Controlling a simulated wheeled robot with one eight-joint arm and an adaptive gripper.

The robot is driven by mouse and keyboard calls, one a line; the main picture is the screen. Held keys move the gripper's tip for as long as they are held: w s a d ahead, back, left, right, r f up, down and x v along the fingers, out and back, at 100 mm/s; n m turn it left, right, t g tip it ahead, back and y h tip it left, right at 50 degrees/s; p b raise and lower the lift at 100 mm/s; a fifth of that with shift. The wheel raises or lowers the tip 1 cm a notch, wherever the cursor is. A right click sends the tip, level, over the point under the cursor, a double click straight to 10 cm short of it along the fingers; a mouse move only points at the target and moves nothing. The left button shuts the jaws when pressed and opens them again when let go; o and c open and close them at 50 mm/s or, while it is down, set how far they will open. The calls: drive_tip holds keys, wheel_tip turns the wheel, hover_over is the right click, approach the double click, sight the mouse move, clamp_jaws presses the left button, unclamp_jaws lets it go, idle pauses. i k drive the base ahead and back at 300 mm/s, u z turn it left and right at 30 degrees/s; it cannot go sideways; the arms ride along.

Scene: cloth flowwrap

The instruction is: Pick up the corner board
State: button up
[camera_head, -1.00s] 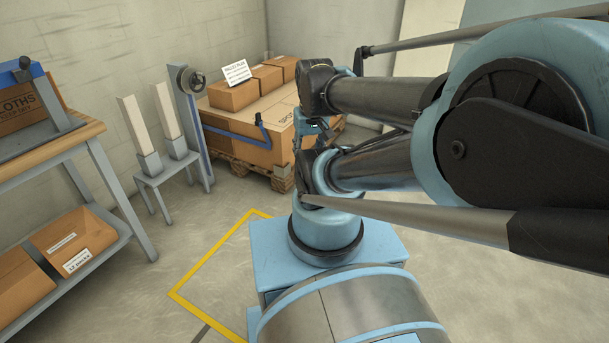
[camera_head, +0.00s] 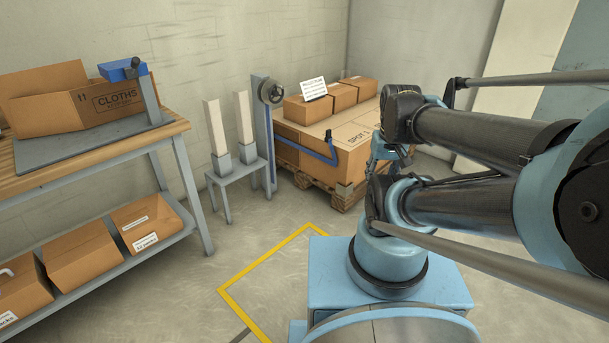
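Two upright cream boards, which look like the corner boards, stand side by side in grey sockets on a small grey stand (camera_head: 236,172). The left board (camera_head: 215,127) and the right board (camera_head: 243,118) are both clear of my arm. My gripper (camera_head: 380,160) seems to be the small light blue part hanging at the end of my folded arm, to the right of the boards and apart from them. It is small and partly hidden by my arm, so its fingers cannot be made out.
A workbench (camera_head: 178,128) with an open cloths carton (camera_head: 70,107) stands at left, cartons on its lower shelf. Beside the stand is a grey post with a reel (camera_head: 271,92). Behind it, a loaded pallet (camera_head: 346,195) carries several cartons. The yellow-marked floor (camera_head: 285,262) is clear.

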sight(212, 108)
drive_tip(key=u, duration=0.05)
drive_tip(key=k, duration=0.65)
drive_tip(key=u, duration=0.35)
drive_tip(key=i, duration=0.55)
drive_tip(key=u, duration=0.7)
drive_tip(key=i, duration=1.8)
drive_tip(key=z, duration=0.65)
